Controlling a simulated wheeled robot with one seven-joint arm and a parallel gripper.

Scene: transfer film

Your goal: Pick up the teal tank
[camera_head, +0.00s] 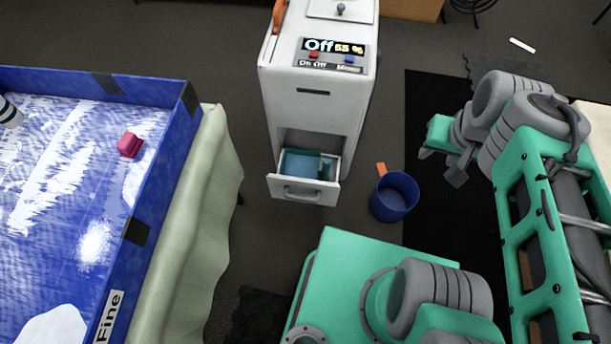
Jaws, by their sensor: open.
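The teal tank (301,164) sits inside the pulled-out lower drawer (306,194) of a white machine (317,105). Its upper part shows; its lower part is hidden by the drawer front, which has a handle. My gripper (440,165) is to the right of the drawer, apart from the tank. Its grey fingers are spread and nothing shows between them.
A blue bin (394,197) with an orange piece (381,169) at its rim stands between the drawer and my gripper. A blue-walled table (160,165) with a red block (130,145) is at the left. Dark floor lies between table and machine.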

